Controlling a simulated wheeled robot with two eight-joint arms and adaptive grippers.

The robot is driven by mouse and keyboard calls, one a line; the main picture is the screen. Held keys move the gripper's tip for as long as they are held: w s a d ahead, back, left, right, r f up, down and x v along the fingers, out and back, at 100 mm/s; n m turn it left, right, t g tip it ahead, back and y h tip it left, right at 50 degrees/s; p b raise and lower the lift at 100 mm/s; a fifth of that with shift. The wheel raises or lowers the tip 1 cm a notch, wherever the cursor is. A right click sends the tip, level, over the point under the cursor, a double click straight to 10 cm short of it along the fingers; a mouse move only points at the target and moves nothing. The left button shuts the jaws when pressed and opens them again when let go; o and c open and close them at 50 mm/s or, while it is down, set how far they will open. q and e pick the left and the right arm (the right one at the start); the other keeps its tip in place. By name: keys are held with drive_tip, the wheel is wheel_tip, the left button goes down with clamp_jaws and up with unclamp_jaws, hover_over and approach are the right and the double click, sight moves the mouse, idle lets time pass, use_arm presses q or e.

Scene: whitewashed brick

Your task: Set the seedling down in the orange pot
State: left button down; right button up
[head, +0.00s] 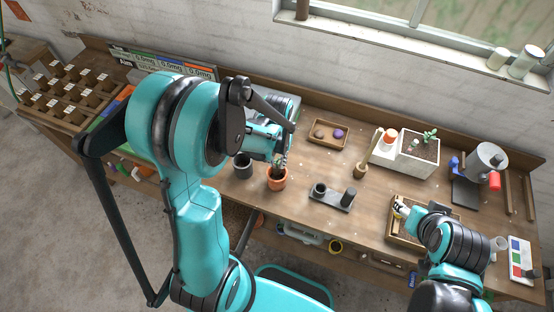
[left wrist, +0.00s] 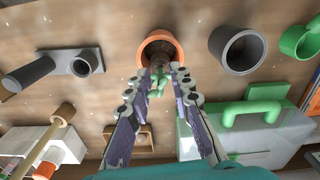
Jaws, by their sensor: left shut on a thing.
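The orange pot (head: 277,184) stands upright on the bench below my left gripper (head: 283,161). In the left wrist view the pot (left wrist: 147,47) is at the top middle, its mouth facing the camera. My left gripper is shut on the seedling (left wrist: 158,84), whose green leaves show between the fingertips (left wrist: 159,78). The seedling's lower end overlaps the pot's mouth; I cannot tell whether it touches the pot. My right gripper (head: 400,209) is over a wooden tray at the right; its fingers are too small to judge.
A dark grey pot (head: 243,167) stands just left of the orange pot. A grey holder (head: 330,198) with dark cylinders lies to the right. A green box with a handle (left wrist: 265,107) is close by my left gripper. A white planter (head: 416,160) stands farther right.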

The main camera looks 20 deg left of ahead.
sight(277, 168)
use_arm(q)
drive_tip(key=shift+f+b, duration=2.6)
drive_tip(key=shift+f, duration=0.2)
idle(0.5)
drive_tip(key=c, duration=1.3)
unclamp_jaws()
drive_tip(key=shift+r, duration=0.1)
wheel_tip(277, 168, up, 12)
drive_tip(key=shift+f, duration=0.1)
